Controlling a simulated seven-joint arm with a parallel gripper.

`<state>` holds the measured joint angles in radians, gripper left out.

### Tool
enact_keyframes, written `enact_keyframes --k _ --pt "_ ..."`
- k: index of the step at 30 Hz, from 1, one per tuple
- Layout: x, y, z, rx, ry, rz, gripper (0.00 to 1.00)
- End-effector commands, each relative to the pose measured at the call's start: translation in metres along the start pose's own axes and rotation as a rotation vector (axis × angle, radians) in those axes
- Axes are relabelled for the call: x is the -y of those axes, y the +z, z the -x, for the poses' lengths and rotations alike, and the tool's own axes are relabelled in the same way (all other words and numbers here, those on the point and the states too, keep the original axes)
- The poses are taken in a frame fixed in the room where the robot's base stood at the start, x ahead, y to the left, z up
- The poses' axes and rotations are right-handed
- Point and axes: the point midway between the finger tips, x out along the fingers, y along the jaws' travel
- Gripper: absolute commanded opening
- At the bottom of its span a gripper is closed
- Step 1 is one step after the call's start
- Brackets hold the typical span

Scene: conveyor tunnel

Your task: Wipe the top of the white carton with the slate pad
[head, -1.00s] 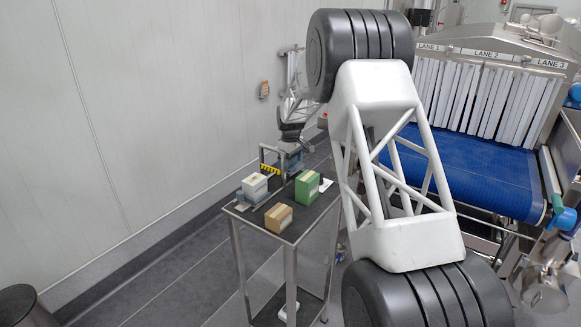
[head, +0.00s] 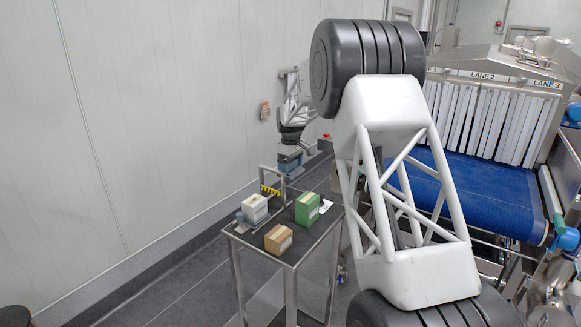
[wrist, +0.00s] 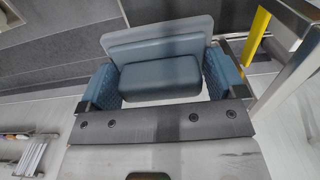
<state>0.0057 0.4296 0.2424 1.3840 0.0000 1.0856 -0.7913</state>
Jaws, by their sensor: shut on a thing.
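The white carton (head: 254,207) stands on the left part of a small dark-topped table in the head view. The slate pad (wrist: 160,75) is a blue-grey block with a paler, flat plate behind it, seen between my fingers in the wrist view. My gripper (wrist: 163,82) is shut on it, with a blue finger at each side. In the head view my gripper (head: 290,163) is above the table's back edge, behind and to the right of the carton, apart from it. The carton is not visible in the wrist view.
A green box (head: 307,208) and a brown box (head: 278,238) share the table (head: 290,254). A metal frame (head: 272,180) with a yellow-black strip rises at the table's back, close to my gripper. A blue conveyor (head: 476,190) is at the right, a wall at the left.

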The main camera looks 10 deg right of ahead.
Motion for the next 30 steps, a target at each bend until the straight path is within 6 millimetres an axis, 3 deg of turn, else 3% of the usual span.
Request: enact_keyframes --k 5,6,9,17,26,30 --pt "0.000 0.000 0.000 0.000 0.000 0.000 0.66" --pt "0.000 0.000 0.000 0.000 0.000 0.000 0.83" --pt "0.000 0.000 0.000 0.000 0.000 0.000 0.71" --pt "0.004 -0.005 0.009 -0.001 0.001 -0.016 0.71" --pt "0.024 -0.027 0.054 -0.002 0.002 -0.116 0.71" --pt "0.042 -0.037 0.077 -0.001 0.001 -0.195 0.71"
